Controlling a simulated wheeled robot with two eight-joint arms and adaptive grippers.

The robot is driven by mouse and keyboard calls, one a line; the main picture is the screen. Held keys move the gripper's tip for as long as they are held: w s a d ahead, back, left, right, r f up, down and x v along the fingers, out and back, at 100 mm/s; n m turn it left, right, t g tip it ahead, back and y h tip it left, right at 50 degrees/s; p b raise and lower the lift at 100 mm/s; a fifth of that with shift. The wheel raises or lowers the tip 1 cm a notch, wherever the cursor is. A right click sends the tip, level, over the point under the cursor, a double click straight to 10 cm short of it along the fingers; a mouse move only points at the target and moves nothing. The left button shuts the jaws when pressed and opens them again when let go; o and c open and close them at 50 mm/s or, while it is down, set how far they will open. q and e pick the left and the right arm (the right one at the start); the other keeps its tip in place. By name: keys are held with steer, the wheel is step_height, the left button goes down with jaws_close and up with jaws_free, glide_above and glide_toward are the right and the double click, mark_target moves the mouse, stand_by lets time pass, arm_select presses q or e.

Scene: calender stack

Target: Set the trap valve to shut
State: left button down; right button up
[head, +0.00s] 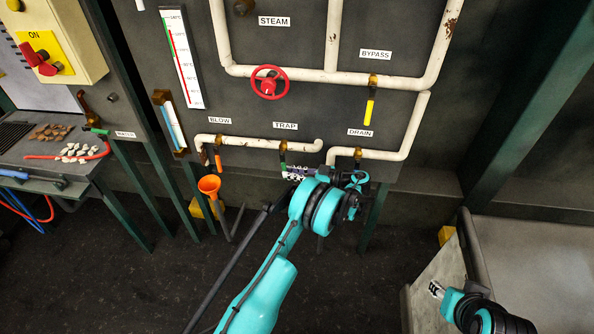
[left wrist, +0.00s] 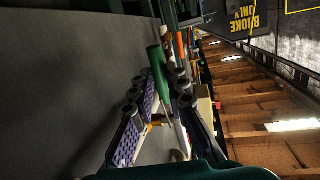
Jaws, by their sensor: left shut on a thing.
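The trap valve (head: 283,147) sits on the white pipe under the TRAP label (head: 285,126). Its green handle hangs down from the brass body, and my left gripper (head: 292,172) is at its lower part. In the left wrist view the green handle (left wrist: 158,68) runs between the two fingers of my left gripper (left wrist: 152,110), which is shut on it. The gripper hides part of the handle in the head view. My right gripper (head: 437,290) is at the lower right, away from the panel, too small to tell open from shut.
The drain valve (head: 358,153) is close on the right. A red handwheel (head: 268,83) and the yellow bypass handle (head: 369,112) are above. A grey-topped bench (head: 530,265) stands at lower right.

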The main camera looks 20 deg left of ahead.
arm_select(q)
steer(key=shift+s+a+f+y, duration=0.15)
steer(key=shift+a+f+y, duration=0.1)
steer(key=shift+a+y, duration=0.35)
steer(key=c, duration=1.5)
jaws_free()
steer(key=shift+d, duration=0.1)
steer(key=d, duration=0.7)
steer(key=shift+w+d, duration=0.2)
steer(key=shift+w, duration=0.1)
